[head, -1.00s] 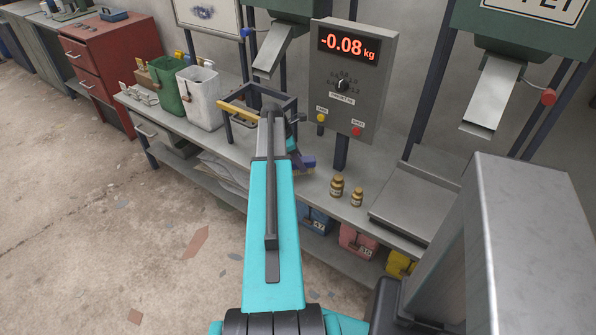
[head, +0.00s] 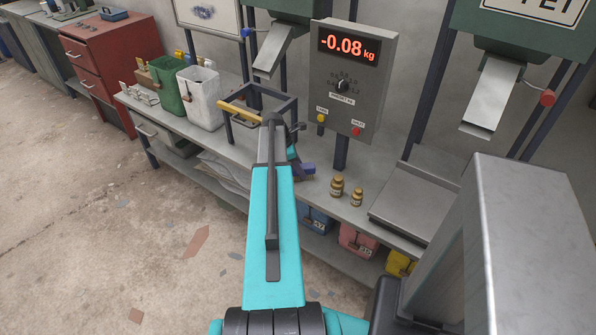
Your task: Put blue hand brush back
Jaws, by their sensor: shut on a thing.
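The blue hand brush (head: 308,169) shows as a small dark blue piece just right of my arm's far end, at the bench top. Most of it is hidden behind my arm. My gripper (head: 294,155) is largely hidden by my own forearm and is shut on the brush. I cannot tell whether the brush touches the bench.
The grey bench (head: 320,190) runs along the wall. A dark frame with a yellow bar (head: 240,111) stands behind my arm. White (head: 201,100) and green bins stand left.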

